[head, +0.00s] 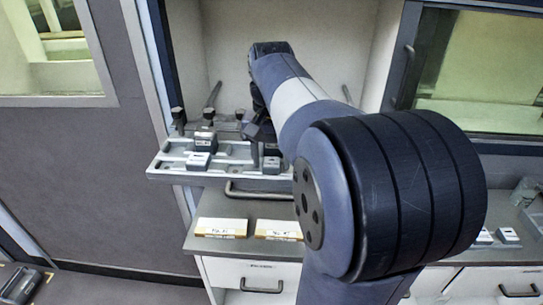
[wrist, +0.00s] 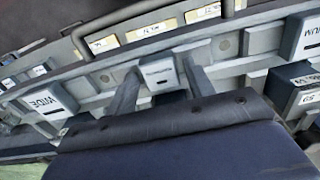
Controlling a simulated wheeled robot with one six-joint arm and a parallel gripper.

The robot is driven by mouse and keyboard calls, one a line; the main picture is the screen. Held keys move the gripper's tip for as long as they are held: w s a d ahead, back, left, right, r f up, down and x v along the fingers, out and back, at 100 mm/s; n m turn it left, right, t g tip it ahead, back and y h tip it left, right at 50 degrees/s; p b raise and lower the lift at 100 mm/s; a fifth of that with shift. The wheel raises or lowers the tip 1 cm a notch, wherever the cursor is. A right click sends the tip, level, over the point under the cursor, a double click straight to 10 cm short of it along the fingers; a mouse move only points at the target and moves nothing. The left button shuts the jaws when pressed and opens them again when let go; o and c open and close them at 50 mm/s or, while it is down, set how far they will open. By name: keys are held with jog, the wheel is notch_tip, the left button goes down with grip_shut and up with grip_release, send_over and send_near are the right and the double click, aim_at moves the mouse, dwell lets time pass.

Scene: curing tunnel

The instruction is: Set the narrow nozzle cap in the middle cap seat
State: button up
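In the wrist view a small grey cap (wrist: 158,73) with a dark marking lies between the two fingers of my gripper (wrist: 160,78). Its label is too small to read. The fingers stand on either side of it, with a slim gap visible on the right. I cannot tell whether it sits fully in a seat. In the head view my gripper (head: 262,134) is over the grey tray (head: 228,174), partly hidden by my arm, and a small cap (head: 271,163) shows just below it. A cap marked WIDE (wrist: 45,101) is at the wrist view's left.
A cap whose label ends in IUM (wrist: 305,38) is at the wrist view's right, near a dark block (wrist: 300,85). In the head view, other blocks (head: 198,161) stand on the tray's left, with dark posts (head: 179,118) behind. A drawer counter (head: 235,251) with labels lies below.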

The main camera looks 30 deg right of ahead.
jog(key=shift+o, duration=1)
notch_tip(320, 180, up, 11)
jog(key=shift+s, duration=0.15)
jog(key=shift+a+f, duration=0.1)
jog(key=shift+f, duration=0.15)
notch_tip(320, 180, down, 10)
jog(key=shift+f, duration=0.25)
jog(key=shift+r, duration=0.2)
